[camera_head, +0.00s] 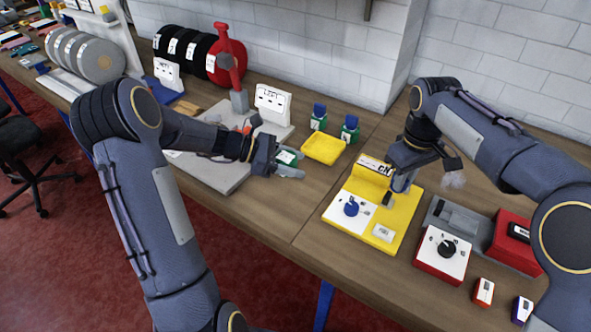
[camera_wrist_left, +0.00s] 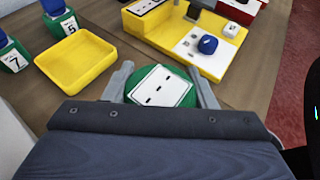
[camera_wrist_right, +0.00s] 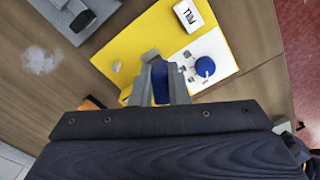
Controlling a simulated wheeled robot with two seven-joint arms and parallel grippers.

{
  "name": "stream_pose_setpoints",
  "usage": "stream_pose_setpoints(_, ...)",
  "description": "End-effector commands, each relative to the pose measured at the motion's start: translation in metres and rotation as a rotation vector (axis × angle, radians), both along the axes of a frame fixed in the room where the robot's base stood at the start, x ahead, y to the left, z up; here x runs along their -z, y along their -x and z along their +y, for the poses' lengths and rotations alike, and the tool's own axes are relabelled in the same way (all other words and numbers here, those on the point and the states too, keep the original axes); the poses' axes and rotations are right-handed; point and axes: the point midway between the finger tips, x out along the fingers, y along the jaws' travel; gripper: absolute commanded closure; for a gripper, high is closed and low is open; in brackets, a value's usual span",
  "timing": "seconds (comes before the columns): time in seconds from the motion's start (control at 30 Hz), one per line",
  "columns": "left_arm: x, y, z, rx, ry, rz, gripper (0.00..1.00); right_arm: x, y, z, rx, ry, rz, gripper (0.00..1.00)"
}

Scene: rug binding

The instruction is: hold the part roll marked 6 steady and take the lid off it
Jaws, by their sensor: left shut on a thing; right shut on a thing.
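My left gripper (camera_head: 283,168) is shut on a green part roll (camera_head: 289,154) with a white label, held left of the yellow tray. In the left wrist view the green roll (camera_wrist_left: 160,87) sits between the fingers. The label shows only dark dashes, so I cannot read a 6, and no blue lid shows on it. My right gripper (camera_wrist_right: 160,75) is shut on a blue piece (camera_wrist_right: 160,86), the same blue as the lids on the other rolls. It is over the yellow station, well apart from the green roll.
Two green rolls with blue lids, marked 7 (camera_wrist_left: 14,60) and 5 (camera_wrist_left: 69,25), stand behind the yellow tray (camera_head: 325,147). The yellow station (camera_head: 402,226) has a blue knob. A red box (camera_head: 438,265) stands to its right. Whitish fluff (camera_wrist_right: 41,60) lies on the table.

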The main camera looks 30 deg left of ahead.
Motion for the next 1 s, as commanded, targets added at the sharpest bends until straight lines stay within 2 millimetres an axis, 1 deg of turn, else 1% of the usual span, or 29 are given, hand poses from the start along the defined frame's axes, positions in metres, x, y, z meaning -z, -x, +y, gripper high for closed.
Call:
stream_pose_setpoints(0.03, 0.009, -0.008, 0.002, 0.0, 0.002, 0.001, 0.9, -0.002, 0.0, 0.0, 0.0, 0.0, 0.0, 1.0)
stream_pose_setpoints(0.1, 0.018, -0.014, 0.005, 0.0, 0.001, 0.0, 0.9, -0.003, 0.0, 0.0, 0.0, 0.0, 0.0, 1.0)
stream_pose_setpoints(0.2, 0.025, -0.021, 0.007, -0.001, 0.0, -0.002, 0.9, -0.004, 0.0, 0.0, 0.0, 0.0, 0.0, 1.0)
stream_pose_setpoints(0.37, 0.033, -0.027, 0.01, -0.001, -0.001, -0.001, 0.9, -0.005, 0.0, 0.0, 0.0, 0.0, 0.0, 1.0)
stream_pose_setpoints(0.5, 0.054, -0.028, 0.01, -0.002, 0.002, 0.002, 0.9, -0.007, 0.0, 0.0, 0.0, 0.0, 0.0, 1.0)
stream_pose_setpoints(0.6, 0.064, -0.028, 0.009, -0.001, 0.002, -0.001, 0.9, -0.007, 0.0, 0.0, 0.0, 0.0, 0.0, 1.0)
stream_pose_setpoints(0.83, 0.065, -0.028, 0.01, -0.001, 0.0, -0.003, 0.9, -0.007, 0.0, 0.0, 0.0, 0.0, 0.0, 1.0)
stream_pose_setpoints(0.97, 0.069, -0.028, 0.01, -0.001, 0.0, -0.002, 0.9, -0.003, 0.0, 0.0, 0.0, 0.0, 0.0, 1.0)
stream_pose_setpoints(1.0, 0.068, -0.027, 0.01, 0.0, -0.001, -0.002, 0.46, -0.004, 0.0, 0.0, 0.0, 0.0, 0.0, 1.0)
